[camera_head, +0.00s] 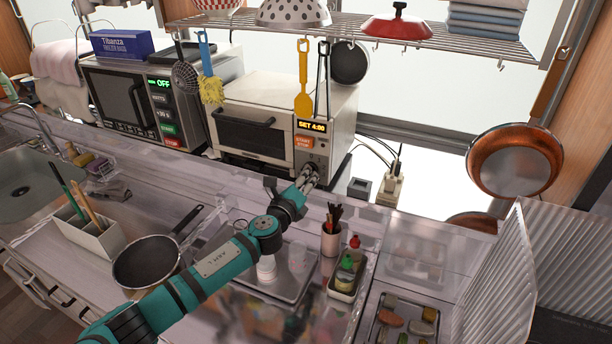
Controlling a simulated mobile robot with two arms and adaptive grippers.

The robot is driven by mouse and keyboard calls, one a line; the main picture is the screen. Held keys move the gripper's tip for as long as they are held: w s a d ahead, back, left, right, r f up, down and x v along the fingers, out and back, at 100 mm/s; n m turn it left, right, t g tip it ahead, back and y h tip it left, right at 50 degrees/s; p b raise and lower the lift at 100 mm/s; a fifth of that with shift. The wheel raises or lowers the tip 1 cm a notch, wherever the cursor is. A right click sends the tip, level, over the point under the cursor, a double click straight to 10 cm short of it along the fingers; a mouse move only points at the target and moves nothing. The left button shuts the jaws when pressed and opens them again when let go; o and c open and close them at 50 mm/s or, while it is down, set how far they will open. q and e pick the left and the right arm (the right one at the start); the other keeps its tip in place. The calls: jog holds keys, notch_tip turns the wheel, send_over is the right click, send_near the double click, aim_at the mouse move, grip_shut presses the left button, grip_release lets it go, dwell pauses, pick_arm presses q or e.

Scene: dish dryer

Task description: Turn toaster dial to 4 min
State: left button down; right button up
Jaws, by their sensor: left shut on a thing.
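The toaster oven (230,142) is a cream box with a dark glass door, at the back of the counter in the head view. Its small display (311,126) reads "SET 4:00", with an orange start/stop label (304,142) below it. My left gripper (310,171) is at the lower right of the toaster's front, where the dial sits. Its fingers are shut on the dial, which they mostly hide. My right gripper is not in view.
A microwave (135,103) showing "OFF" stands left of the toaster. Utensils, including a yellow spatula (303,90), hang from the shelf above. A frying pan (147,262), a utensil cup (332,238) and a bottle caddy (347,274) stand near my left arm.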

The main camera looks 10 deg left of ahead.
pick_arm(q)
jog(key=shift+f+m, duration=0.2)
jog(key=shift+m, duration=1)
jog(key=shift+f, duration=0.1)
jog(key=c, duration=1.4)
grip_release()
jog(key=shift+r, duration=0.2)
jog(key=s, duration=0.4)
jog(key=s+a, duration=0.1)
jog(key=s, duration=0.3)
jog(key=s+a, duration=0.1)
jog(key=s, duration=0.3)
jog(key=shift+a, duration=0.15)
jog(key=shift+f, duration=0.1)
